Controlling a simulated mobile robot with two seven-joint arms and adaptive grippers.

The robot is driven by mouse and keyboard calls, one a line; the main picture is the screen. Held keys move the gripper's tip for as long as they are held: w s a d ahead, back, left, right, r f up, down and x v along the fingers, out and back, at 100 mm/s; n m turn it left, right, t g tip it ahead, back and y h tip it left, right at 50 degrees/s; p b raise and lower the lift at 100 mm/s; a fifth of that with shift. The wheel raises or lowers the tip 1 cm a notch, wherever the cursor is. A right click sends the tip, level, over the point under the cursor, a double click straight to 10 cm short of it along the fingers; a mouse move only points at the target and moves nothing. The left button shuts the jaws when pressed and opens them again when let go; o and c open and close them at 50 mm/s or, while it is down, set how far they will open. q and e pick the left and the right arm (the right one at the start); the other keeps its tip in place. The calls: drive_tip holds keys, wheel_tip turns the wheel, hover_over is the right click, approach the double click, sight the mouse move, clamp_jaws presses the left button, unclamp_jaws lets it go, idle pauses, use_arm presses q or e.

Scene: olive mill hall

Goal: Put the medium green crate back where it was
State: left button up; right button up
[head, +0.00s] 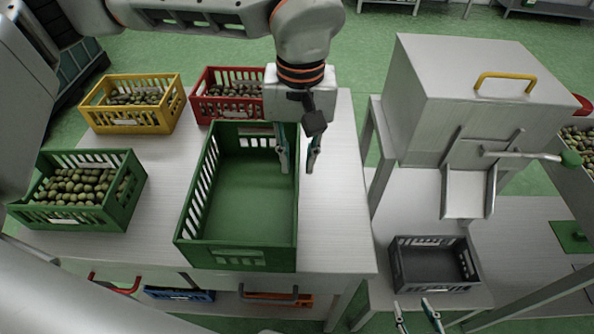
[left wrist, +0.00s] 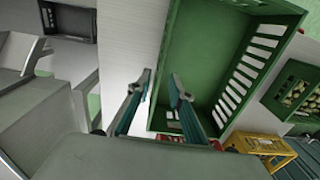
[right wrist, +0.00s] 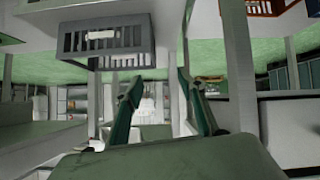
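A large empty green crate (head: 240,257) stands on the table in the head view. It fills much of the left wrist view (left wrist: 212,60). A smaller green crate (head: 128,203) full of green olives stands to its left. The pictures do not show which one the task means by medium. My left gripper (head: 298,160) is open at the right wall of the empty crate, one finger on the inner side and one outside; contact is unclear. Its fingers also show in the left wrist view (left wrist: 161,75). My right gripper (head: 418,303) is open and empty at the bottom edge, below the grey crate.
Yellow (head: 130,122) and red (head: 202,107) olive crates stand at the table's back. A small grey crate (head: 435,285) sits below the mill's chute (head: 464,196) at the right. Blue and orange crates are under the table. The strip right of the empty crate is clear.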

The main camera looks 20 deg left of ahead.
use_arm(q)
wheel_tip(320, 180, up, 7)
drive_tip(key=shift+f, duration=0.2)
idle(0.3)
